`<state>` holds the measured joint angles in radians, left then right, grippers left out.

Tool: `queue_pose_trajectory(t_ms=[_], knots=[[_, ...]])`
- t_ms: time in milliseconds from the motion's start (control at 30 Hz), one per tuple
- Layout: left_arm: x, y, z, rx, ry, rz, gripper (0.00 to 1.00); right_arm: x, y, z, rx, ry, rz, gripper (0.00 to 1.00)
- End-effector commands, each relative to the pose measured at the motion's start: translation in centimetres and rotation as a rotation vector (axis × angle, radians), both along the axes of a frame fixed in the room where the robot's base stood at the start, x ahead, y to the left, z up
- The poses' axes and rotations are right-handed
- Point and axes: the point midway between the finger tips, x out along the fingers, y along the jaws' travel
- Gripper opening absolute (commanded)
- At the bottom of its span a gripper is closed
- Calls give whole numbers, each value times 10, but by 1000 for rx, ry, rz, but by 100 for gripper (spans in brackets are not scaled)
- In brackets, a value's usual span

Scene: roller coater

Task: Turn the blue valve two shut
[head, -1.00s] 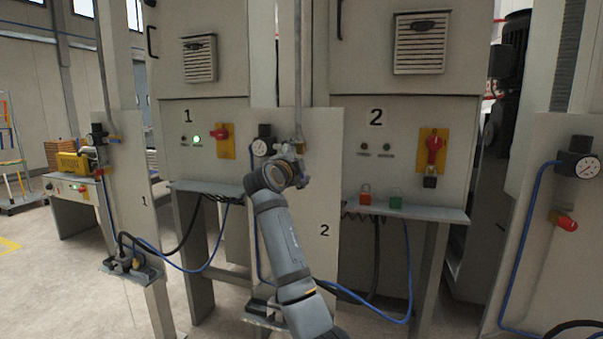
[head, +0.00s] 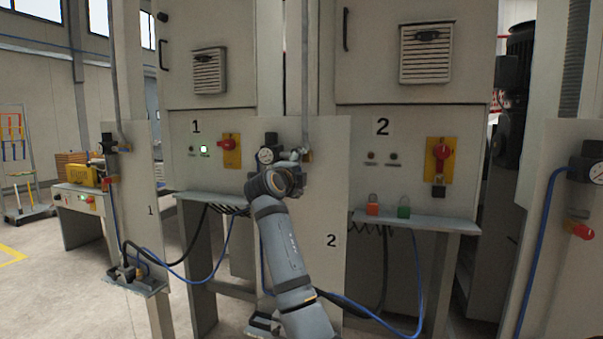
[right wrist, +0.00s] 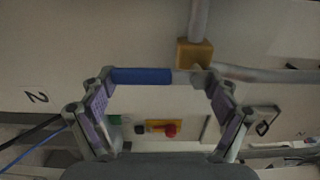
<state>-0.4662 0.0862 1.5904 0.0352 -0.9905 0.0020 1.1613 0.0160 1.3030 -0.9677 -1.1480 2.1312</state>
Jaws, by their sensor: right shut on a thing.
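The blue valve two handle (right wrist: 142,76) shows in the right wrist view as a bar with a blue sleeve and a bare metal end. It lies between the fingers of my right gripper (right wrist: 160,92), which is shut on it. A brass-coloured valve body (right wrist: 195,54) sits at the metal end, with pipe on two sides. In the head view my right gripper (head: 291,168) is at the upper part of the panel marked 2 (head: 325,205), mostly hidden by my wrist, which also covers the blue handle. My left gripper is not in view.
A gauge (head: 266,155) is close left of my wrist. A shelf (head: 430,221) to the right carries a red padlock (head: 373,205) and a green padlock (head: 404,207). A red switch (head: 441,152) is above it. Blue hoses and black cables hang below.

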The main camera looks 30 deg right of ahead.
Motion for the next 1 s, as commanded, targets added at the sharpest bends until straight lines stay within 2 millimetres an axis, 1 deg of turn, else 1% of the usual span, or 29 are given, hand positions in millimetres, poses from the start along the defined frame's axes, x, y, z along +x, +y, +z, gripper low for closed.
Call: queue_pose_trajectory(t_ms=[167, 200, 267, 567, 667, 767, 1000], knots=[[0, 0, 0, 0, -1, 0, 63, 0, 0, -1, 5, -1, 1, 32], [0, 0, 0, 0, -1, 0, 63, 0, 0, -1, 6, -2, 1, 92], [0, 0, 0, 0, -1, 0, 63, 0, 0, -1, 5, -1, 1, 100], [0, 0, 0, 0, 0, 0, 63, 0, 0, 0, 2, -1, 0, 100], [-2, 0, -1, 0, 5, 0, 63, -2, 3, 0, 1, -2, 1, 100], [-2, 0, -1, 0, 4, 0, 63, -11, 15, -1, 3, -2, 3, 100], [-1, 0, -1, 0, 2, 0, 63, -49, 59, -2, 8, -1, 5, 100]])
